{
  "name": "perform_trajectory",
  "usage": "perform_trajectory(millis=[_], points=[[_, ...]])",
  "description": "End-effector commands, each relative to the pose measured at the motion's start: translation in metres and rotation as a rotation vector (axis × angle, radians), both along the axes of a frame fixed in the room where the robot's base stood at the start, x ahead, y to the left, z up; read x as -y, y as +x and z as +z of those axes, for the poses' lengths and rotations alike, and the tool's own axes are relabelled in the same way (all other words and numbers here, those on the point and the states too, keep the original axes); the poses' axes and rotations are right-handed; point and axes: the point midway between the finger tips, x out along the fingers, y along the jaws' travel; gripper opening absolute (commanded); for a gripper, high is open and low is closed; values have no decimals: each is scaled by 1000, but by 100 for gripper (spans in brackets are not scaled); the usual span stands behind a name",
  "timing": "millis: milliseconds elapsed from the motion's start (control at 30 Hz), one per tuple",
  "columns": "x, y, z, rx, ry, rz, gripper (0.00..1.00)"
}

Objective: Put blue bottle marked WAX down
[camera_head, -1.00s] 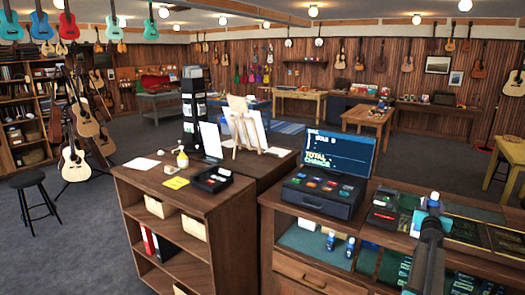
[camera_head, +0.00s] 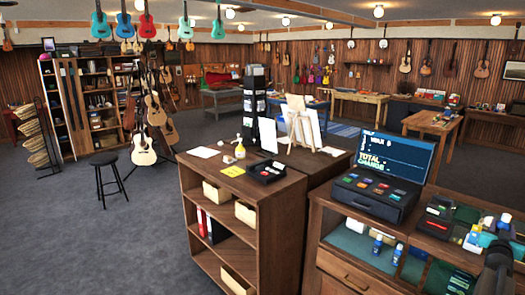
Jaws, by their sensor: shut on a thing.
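My gripper (camera_head: 494,238) is at the right edge of the head view, in front of the counter's right part. It is shut on a small bottle (camera_head: 504,219) with blue and white parts. The bottle is held about upright and its label is too small to read. My dark arm comes up from the bottom right corner and hides part of the counter behind it. Whether the bottle touches anything below cannot be told.
The glass-fronted counter (camera_head: 335,262) holds several small blue bottles (camera_head: 377,243). A cash register (camera_head: 376,193) and card terminal (camera_head: 438,222) stand on top. A wooden shelf unit (camera_head: 228,205) is left of it. A black stool (camera_head: 106,165) stands on open grey floor (camera_head: 110,240).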

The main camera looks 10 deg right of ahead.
Motion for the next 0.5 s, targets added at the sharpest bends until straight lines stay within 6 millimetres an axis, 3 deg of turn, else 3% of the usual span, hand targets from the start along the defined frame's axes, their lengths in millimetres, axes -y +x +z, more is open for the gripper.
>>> perform_trajectory(millis=[333, 500], points=[[-32, 43, -21, -1, -1, 55, 9], [-60, 71, -39, -1, 1, 95, 9]])
